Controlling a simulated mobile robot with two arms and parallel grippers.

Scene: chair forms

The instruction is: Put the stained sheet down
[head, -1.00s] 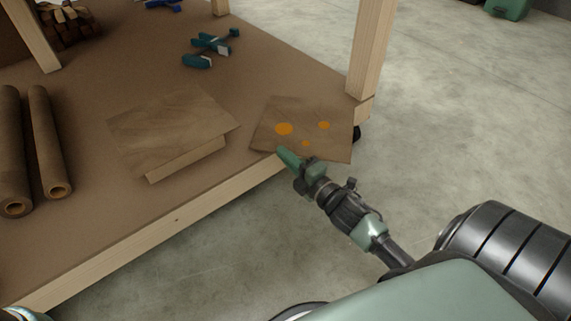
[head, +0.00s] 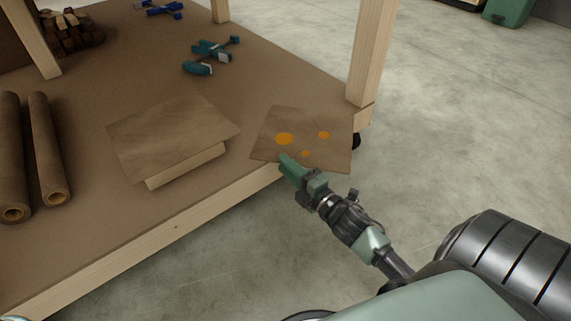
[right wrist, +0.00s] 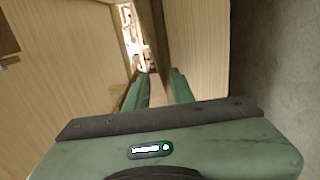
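The stained sheet (head: 303,125), thin and brown with orange spots, is at the table's near right corner in the head view and covers part of that corner. Its right part reaches out past the table edge. My right gripper (head: 287,161) is at its near edge, shut on it. In the right wrist view the two green fingers of my right gripper (right wrist: 160,78) lie on either side of the sheet, seen nearly edge-on as a dark strip (right wrist: 156,40). I cannot tell whether the sheet touches the table top.
A plain brown sheet (head: 170,132) lies over a pale wooden block (head: 187,167) left of the stained sheet. Two brown rolls (head: 46,150) lie at the left. Teal clamps (head: 210,55) lie further back. Wooden posts (head: 372,50) rise from the table (head: 95,225).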

